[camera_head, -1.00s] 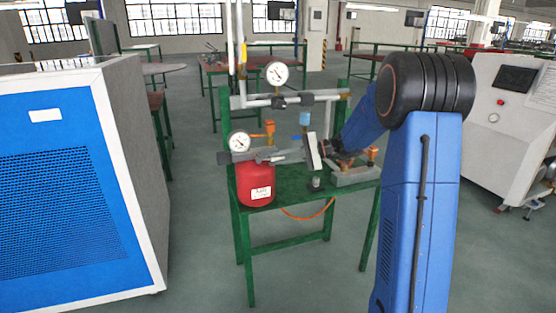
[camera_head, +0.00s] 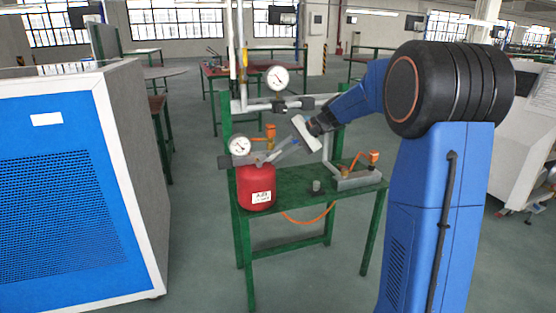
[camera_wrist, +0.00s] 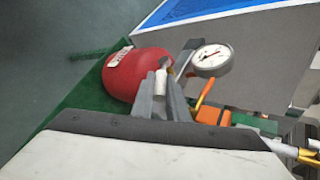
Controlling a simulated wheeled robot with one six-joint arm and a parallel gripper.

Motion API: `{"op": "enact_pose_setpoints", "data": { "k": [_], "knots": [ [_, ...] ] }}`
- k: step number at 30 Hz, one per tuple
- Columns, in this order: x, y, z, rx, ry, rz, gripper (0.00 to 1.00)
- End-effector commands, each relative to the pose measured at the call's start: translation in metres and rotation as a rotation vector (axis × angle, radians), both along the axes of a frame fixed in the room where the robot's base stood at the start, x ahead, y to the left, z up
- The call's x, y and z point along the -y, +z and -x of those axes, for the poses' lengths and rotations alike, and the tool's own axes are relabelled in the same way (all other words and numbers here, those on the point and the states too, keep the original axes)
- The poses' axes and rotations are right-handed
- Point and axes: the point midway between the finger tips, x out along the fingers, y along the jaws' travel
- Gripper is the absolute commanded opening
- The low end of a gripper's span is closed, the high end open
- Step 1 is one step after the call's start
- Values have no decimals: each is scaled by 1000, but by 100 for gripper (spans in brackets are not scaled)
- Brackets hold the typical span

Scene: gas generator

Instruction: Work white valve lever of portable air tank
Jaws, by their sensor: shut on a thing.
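The portable air tank is a red cylinder (camera_head: 256,190) with a white label, standing on the left of the green table. It also shows in the wrist view (camera_wrist: 135,72). My gripper (camera_head: 270,159) reaches down from the upper right to the tank's top, tilted. In the wrist view its two grey fingers (camera_wrist: 163,92) are closed around the small white valve lever (camera_wrist: 161,80) beside the tank's top. The fingers hide much of the lever, and it is too small to make out in the head view.
A round gauge (camera_head: 239,146) and an orange-handled valve (camera_head: 270,132) stand close to the tank. Another gauge (camera_head: 277,77) sits above on the pipe frame. The green table (camera_head: 290,181) carries an orange-topped fitting (camera_head: 373,157) at right. A blue-fronted cabinet (camera_head: 70,200) stands at left.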

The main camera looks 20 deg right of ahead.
Motion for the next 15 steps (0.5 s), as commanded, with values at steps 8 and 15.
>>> {"op": "enact_pose_setpoints", "data": {
  "k": [8, 15],
  "knots": [
    [-13, 17, 0, 7, 4, 264, 0],
    [-26, 26, 0, 8, 4, 491, 0]
  ]
}}
